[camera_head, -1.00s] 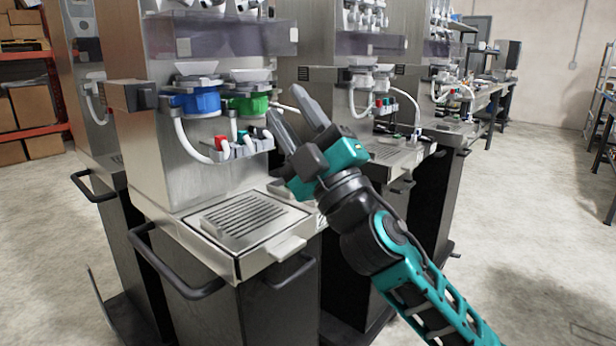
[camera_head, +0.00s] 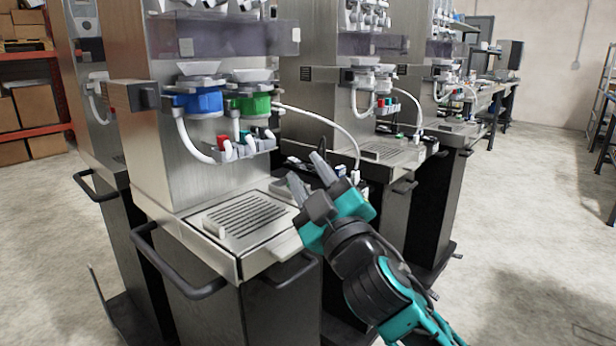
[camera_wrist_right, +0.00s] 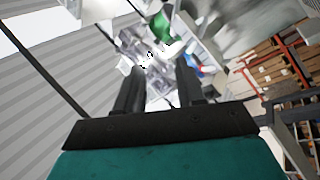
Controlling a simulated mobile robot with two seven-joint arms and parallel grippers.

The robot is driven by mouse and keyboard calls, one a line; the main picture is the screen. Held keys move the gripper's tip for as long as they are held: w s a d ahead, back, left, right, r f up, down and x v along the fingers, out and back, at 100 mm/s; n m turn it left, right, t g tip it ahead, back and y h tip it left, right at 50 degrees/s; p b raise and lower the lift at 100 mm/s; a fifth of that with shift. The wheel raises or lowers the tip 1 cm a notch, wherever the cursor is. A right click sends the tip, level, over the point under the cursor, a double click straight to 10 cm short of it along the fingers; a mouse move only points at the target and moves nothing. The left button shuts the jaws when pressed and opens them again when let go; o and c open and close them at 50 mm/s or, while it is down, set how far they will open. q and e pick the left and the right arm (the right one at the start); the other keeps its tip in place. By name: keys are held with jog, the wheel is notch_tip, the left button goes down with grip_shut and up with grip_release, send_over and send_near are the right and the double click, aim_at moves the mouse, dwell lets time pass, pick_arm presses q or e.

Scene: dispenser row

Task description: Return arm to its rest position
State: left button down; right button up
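My right gripper (camera_head: 308,178) is at the front right corner of the nearest dispenser's drip tray, low and beside the machine. Its two grey fingers are apart with nothing seen between them. The fingers also show apart in the right wrist view (camera_wrist_right: 158,88). The teal right arm comes in from the lower right. My left gripper is not in view.
The nearest dispenser has a blue valve (camera_head: 199,102), a green valve (camera_head: 250,105), a small hose holder (camera_head: 245,148) and a slotted drip tray (camera_head: 243,216). A white hose (camera_head: 325,122) arcs to the right behind my gripper. Open floor (camera_head: 520,230) lies to the right.

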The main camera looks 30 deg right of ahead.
jog(key=s+f+m+g, duration=0.3)
jog(key=s+f+g, duration=0.15)
jog(key=f, duration=0.65)
jog(key=s+f+m+g, duration=0.25)
jog(key=f+g, duration=0.35)
jog(key=f, duration=0.5)
jog(key=s+a+f+g+y, duration=0.1)
jog(key=s+a+f+g, duration=0.25)
jog(key=s+f, duration=0.35)
jog(key=s+a+f+g+y, duration=0.15)
jog(key=s+f+g, duration=0.35)
jog(key=s, duration=0.5)
jog(key=w+a+r+t+y+p, duration=0.1)
jog(key=w+a+t+p, duration=0.2)
jog(key=w+t+p, duration=0.4)
jog(key=p, duration=0.4)
jog(key=shift+r, duration=0.4)
